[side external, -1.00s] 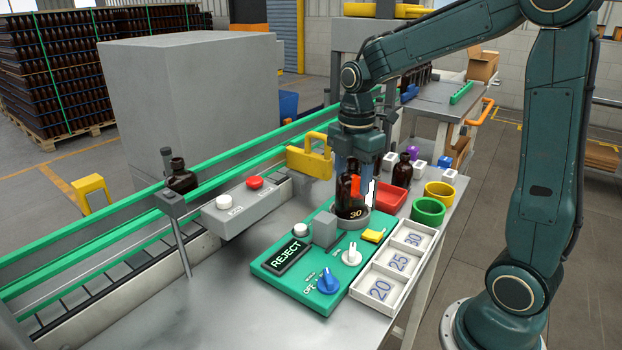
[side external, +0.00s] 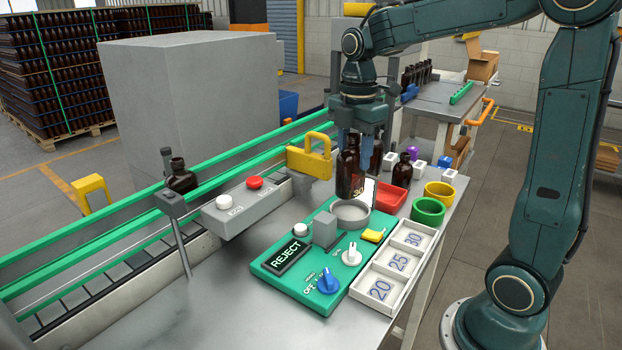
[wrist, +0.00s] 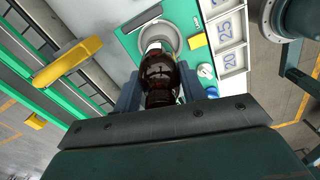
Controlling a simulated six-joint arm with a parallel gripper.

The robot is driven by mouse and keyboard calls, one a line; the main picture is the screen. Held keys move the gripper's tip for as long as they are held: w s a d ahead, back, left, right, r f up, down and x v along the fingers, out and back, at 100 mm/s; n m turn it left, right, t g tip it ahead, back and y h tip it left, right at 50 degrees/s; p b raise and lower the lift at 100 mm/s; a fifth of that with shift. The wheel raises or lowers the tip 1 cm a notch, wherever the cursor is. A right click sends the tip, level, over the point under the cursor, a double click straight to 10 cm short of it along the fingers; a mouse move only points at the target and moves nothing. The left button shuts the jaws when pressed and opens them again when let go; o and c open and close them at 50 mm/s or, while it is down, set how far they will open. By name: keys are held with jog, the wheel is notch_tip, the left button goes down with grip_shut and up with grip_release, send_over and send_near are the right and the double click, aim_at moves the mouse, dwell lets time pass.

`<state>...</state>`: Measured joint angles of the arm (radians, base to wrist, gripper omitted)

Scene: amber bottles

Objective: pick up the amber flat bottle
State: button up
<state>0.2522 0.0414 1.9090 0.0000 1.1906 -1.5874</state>
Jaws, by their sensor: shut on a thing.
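My gripper (side external: 355,150) is shut on an amber bottle (side external: 349,176), holding it upright by its upper part. The bottle hangs just above the round grey cup (side external: 351,215) on the green panel. In the wrist view the bottle (wrist: 158,75) is between my two fingers, with the round cup (wrist: 160,32) beyond its base and a pale label patch near its lower end. Another amber bottle (side external: 403,171) stands to the right behind the red tray. Part of a further dark bottle shows behind my gripper.
The green panel (side external: 275,265) carries a REJECT sign, knobs and a grey block. A white tray (side external: 370,290) marked 20, 25, 30 lies right of it. A red tray (side external: 391,197), green ring (side external: 427,211) and yellow ring (side external: 440,195) stand behind. A yellow handled block (side external: 309,160) stands left of the bottle.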

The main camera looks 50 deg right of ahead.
notch_tip(320, 180, up, 14)
jog(key=shift+r, duration=0.25)
dwell(0.3)
dwell(0.5)
jog(key=s+d+f+n, duration=0.1)
jog(key=d, duration=0.6)
jog(key=s+d+f+n, duration=0.1)
jog(key=d+n, duration=0.1)
jog(key=d, duration=0.5)
jog(key=shift+s+f, duration=0.25)
notch_tip(320, 180, down, 16)
jog(key=shift+r, duration=0.15)
dwell(0.3)
